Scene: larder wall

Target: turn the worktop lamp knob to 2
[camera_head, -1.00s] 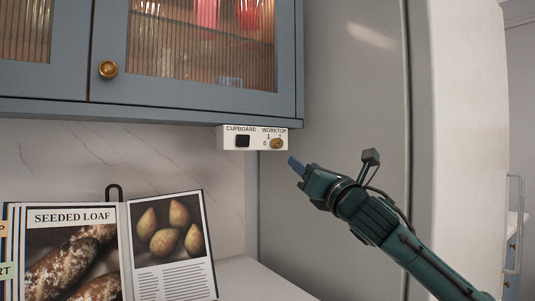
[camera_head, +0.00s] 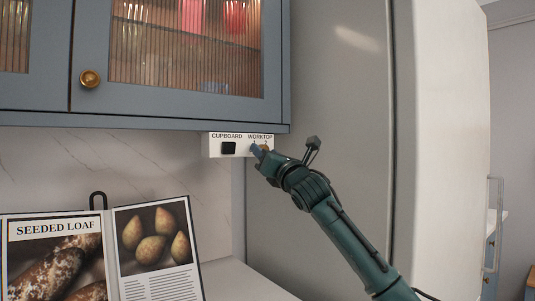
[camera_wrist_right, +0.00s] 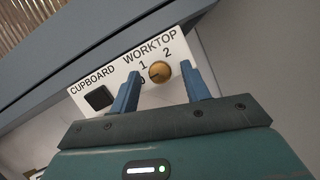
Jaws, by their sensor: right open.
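A white switch panel (camera_head: 215,147) is fixed under the wall cupboard. It carries a black CUPBOARD switch (camera_head: 228,148) and a brass WORKTOP knob (camera_wrist_right: 160,72) with the marks 0, 1 and 2 around it. In the right wrist view the knob's dark mark faces the lower left, toward the 0. My right gripper (camera_head: 260,150) is at the panel with its blue fingers open, one on each side of the knob. I cannot tell whether they touch it. In the head view the fingers largely hide the knob. My left gripper is not in view.
The grey-blue cupboard (camera_head: 180,110) with ribbed glass and a brass handle (camera_head: 90,78) hangs above the panel. A tall grey side panel (camera_head: 330,100) stands close on the right. An open SEEDED LOAF book (camera_head: 155,250) stands at lower left.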

